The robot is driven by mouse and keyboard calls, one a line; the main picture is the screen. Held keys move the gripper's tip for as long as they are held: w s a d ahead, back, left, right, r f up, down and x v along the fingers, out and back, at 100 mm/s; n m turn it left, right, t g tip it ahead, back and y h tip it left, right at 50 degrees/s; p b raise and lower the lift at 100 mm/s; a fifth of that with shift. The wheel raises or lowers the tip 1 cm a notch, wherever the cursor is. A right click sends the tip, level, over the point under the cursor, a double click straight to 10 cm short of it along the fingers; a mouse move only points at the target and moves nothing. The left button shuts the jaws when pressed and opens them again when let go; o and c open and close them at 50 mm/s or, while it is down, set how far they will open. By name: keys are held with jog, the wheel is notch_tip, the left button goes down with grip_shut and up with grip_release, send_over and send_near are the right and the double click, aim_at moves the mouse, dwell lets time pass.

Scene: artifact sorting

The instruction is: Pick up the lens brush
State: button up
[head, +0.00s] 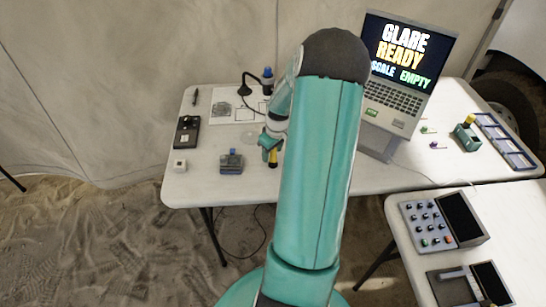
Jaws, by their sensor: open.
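My gripper (269,143) is low over the front part of the far white table, mostly seen from behind my own arm. By its own look the jaw gap is hard to make out; it is open. A small upright object with a yellow top and dark lower part (273,160) shows right beside the fingers; I cannot tell whether they touch it. A thin dark pen-like object (195,97) lies at the table's back left. I cannot tell for sure which of these is the lens brush.
The white table (210,135) holds a black meter-like box (187,133), a white cube (180,166), a grey-blue block (231,163), a lamp (249,83) and a laptop (402,70) reading "GLARE READY, SCALE EMPTY". A blue rack (505,142) and a button panel (443,222) are at right.

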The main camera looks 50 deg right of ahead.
jog(key=shift+f, duration=0.1)
jog(key=shift+c, duration=0.4)
jog(key=c, duration=1)
